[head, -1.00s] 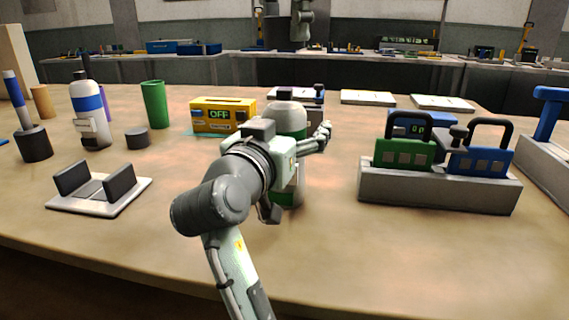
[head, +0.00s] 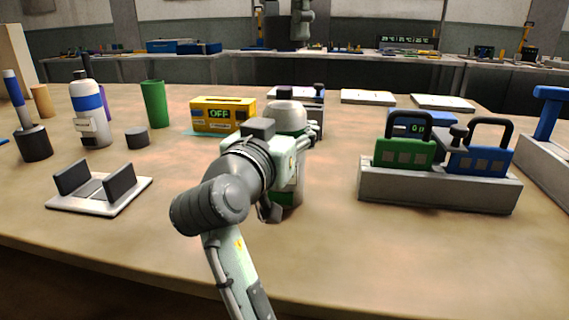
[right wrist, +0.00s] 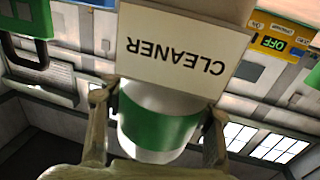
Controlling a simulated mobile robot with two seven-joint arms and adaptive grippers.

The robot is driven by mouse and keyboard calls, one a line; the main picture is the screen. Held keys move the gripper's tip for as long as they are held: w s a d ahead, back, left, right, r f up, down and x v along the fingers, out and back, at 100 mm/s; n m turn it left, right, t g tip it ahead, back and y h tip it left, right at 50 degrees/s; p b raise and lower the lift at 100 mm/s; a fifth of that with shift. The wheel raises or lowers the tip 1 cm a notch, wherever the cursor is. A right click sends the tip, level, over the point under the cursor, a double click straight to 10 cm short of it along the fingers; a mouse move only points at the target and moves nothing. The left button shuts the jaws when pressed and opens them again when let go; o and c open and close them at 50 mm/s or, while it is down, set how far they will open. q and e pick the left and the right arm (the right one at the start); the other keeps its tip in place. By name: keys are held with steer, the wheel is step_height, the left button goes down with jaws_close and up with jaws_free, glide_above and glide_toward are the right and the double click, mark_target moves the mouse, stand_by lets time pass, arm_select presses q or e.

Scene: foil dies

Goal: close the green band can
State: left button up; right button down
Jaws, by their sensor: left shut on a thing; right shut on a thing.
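There the picture is upside down and shows a label reading CLEANER.
A yellow box (head: 240,117) reading OFF stands behind on the left. A grey holder (head: 440,190) with green and blue padlocks stands to the right. A blue-banded can (head: 90,105) and a small stand (head: 125,198) are at the left. The front table is mostly clear.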

mark_target(284, 88)
arm_select(q)
steer(key=shift+f, duration=0.1)
steer(key=shift+f, duration=2.35)
steer(key=shift+f, duration=0.9)
steer(key=shift+f, duration=0.6)
steer(key=o, duration=0.9)
steer(key=shift+c, duration=0.2)
steer(key=shift+r, duration=0.1)
step_height(284, 88, up, 12)
steer(key=shift+f, duration=0.1)
